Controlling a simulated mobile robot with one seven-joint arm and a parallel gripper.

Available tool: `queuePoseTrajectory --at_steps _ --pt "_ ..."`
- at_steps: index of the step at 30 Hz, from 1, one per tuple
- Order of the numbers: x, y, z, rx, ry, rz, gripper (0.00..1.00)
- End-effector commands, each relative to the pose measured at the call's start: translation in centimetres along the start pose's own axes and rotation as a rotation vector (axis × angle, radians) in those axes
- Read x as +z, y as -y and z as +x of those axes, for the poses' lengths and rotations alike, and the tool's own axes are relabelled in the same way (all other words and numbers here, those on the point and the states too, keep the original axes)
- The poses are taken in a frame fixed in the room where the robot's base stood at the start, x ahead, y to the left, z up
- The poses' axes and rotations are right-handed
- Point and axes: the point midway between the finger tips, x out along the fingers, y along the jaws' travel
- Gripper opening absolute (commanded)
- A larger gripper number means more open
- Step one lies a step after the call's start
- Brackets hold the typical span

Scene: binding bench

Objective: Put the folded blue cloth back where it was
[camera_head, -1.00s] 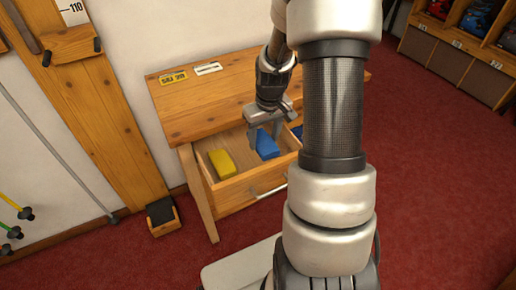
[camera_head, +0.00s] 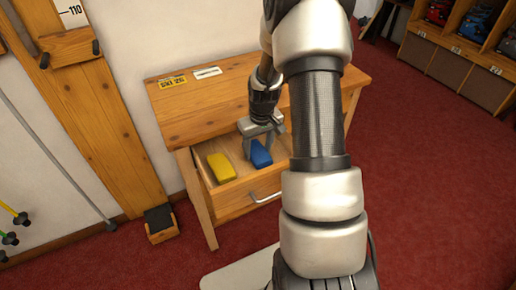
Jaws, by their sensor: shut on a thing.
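The folded blue cloth (camera_head: 261,156) is between the fingers of my gripper (camera_head: 260,145), inside the outline of the open drawer (camera_head: 240,194). My gripper points down into the drawer and is shut on the cloth. I cannot tell whether the cloth touches the drawer floor. A yellow block-shaped item (camera_head: 220,167) lies in the drawer just left of the cloth, with a small gap between them. My arm hides the right end of the drawer.
The drawer belongs to a wooden bench (camera_head: 205,106) against the wall, with a yellow label (camera_head: 173,82) and a white label (camera_head: 208,73) on top. A wooden post (camera_head: 95,125) stands left. Shelves (camera_head: 465,50) stand at the far right. Red floor lies open between.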

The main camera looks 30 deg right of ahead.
Motion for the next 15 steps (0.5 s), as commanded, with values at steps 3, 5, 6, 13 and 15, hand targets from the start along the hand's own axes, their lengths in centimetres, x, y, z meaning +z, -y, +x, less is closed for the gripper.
queuePoseTrajectory --at_steps 3,5,6,13,15 --pt "0.07 0.01 0.4 0.0 0.0 0.0 0.24" --pt "0.07 0.01 0.39 0.0 0.0 0.0 0.56" --pt "0.06 0.01 0.34 0.0 0.0 0.0 0.62" --pt "0.07 0.02 0.34 0.0 0.0 0.0 0.71" --pt "0.07 0.02 0.32 0.0 0.0 0.0 0.71"
